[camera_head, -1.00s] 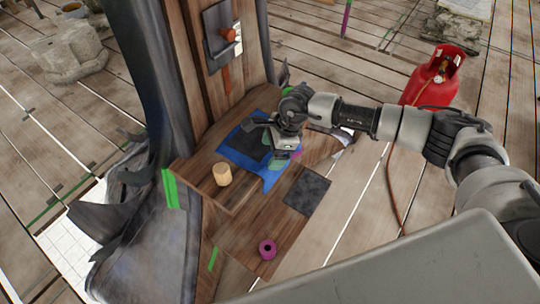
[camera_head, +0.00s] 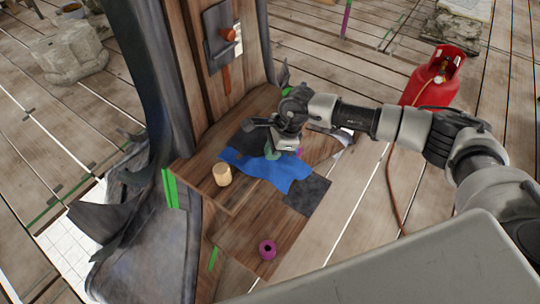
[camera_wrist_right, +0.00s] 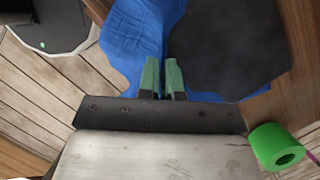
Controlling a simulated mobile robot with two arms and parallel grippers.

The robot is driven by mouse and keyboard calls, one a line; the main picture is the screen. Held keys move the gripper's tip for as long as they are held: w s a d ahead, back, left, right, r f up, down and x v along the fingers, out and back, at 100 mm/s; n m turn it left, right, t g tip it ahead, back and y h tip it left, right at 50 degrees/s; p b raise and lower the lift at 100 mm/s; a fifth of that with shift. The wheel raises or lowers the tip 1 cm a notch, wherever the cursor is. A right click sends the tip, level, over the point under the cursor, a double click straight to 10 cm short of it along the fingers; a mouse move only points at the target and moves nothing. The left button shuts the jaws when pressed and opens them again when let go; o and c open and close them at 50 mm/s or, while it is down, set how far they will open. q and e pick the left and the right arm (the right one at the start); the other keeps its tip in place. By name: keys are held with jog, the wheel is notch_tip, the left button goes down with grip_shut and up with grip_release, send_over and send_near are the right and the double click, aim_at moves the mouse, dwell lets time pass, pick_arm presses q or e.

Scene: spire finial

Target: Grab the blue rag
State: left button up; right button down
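The blue rag (camera_head: 265,172) lies rumpled on the wooden ledge, partly over its front edge, in the head view. My right gripper (camera_head: 275,152) is low over the rag's back part. In the right wrist view its green fingers (camera_wrist_right: 163,80) are close together, with blue rag (camera_wrist_right: 135,45) around and between them, so it appears pinched. A dark square sheet (camera_wrist_right: 228,45) lies against the rag and hides part of it; it also shows in the head view (camera_head: 250,140). My left gripper is not in view.
A wooden cylinder (camera_head: 222,174) stands left of the rag. A dark grey sheet (camera_head: 308,195) lies to its right, and a purple roll (camera_head: 267,249) lies nearer. A green roll (camera_wrist_right: 278,147) shows in the wrist view. A red gas cylinder (camera_head: 436,78) stands on the floor.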

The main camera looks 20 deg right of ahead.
jog(key=shift+f, duration=0.1)
notch_tip(320, 180, up, 12)
jog(key=p, duration=0.7)
